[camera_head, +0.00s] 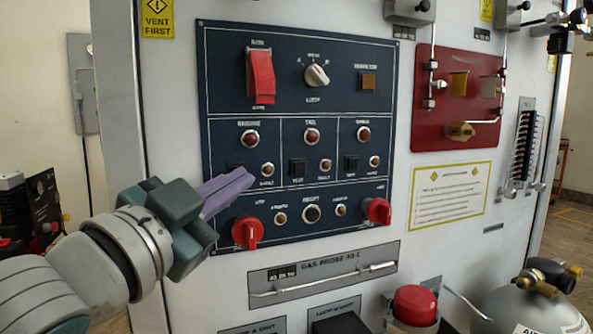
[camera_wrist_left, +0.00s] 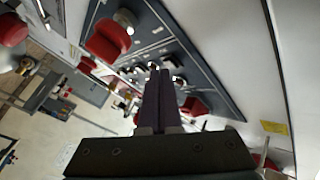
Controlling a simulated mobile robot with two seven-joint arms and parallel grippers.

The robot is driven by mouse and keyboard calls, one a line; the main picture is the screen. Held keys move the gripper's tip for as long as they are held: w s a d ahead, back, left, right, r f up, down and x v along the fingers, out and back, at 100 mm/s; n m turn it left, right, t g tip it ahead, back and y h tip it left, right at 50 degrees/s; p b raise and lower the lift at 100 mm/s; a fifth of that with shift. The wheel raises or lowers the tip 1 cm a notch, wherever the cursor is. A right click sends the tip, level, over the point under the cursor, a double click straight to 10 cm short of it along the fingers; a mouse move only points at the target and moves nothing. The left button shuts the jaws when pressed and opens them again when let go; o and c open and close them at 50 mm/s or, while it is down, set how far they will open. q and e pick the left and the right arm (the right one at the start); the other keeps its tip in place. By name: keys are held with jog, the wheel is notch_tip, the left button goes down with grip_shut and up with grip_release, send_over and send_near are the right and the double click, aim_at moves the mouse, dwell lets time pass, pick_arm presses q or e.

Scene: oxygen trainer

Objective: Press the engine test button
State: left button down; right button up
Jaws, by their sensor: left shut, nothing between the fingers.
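The dark blue panel (camera_head: 300,205) on the white cabinet has an engine section with a red lamp (camera_head: 249,138) and a small round amber lamp (camera_head: 267,170). The engine test button, a dark square (camera_head: 235,167), shows only in part at the left of that section; my fingers cover its lower side. My left gripper (camera_head: 246,177) is shut and empty, its purple fingers pointing at this area. I cannot tell whether the tips touch the button. In the left wrist view the shut fingers (camera_wrist_left: 167,75) reach to the panel and hide what is at their tips. My right gripper is not in view.
A red rotary knob (camera_head: 247,232) sits just below the fingers, another (camera_head: 377,211) at the lower right. Tail test button (camera_head: 298,168) is close to the right. A red switch cover (camera_head: 260,75) is above. A handle bar (camera_head: 325,278) and red button (camera_head: 415,305) are below.

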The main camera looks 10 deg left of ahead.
pick_arm(q)
jog(key=shift+w+a, duration=0.2)
jog(key=shift+w, duration=0.1)
dwell(0.6)
dwell(0.3)
jog(key=shift+s+d+p, duration=0.35)
jog(key=shift+s+d, duration=0.1)
jog(key=shift+s, duration=0.2)
jog(key=shift+s+d+p, duration=0.3)
jog(key=shift+s+d, duration=0.4)
jog(key=shift+s, duration=0.35)
jog(key=shift+s+d+p, duration=0.3)
jog(key=shift+s+d, duration=0.4)
jog(key=shift+s, duration=0.35)
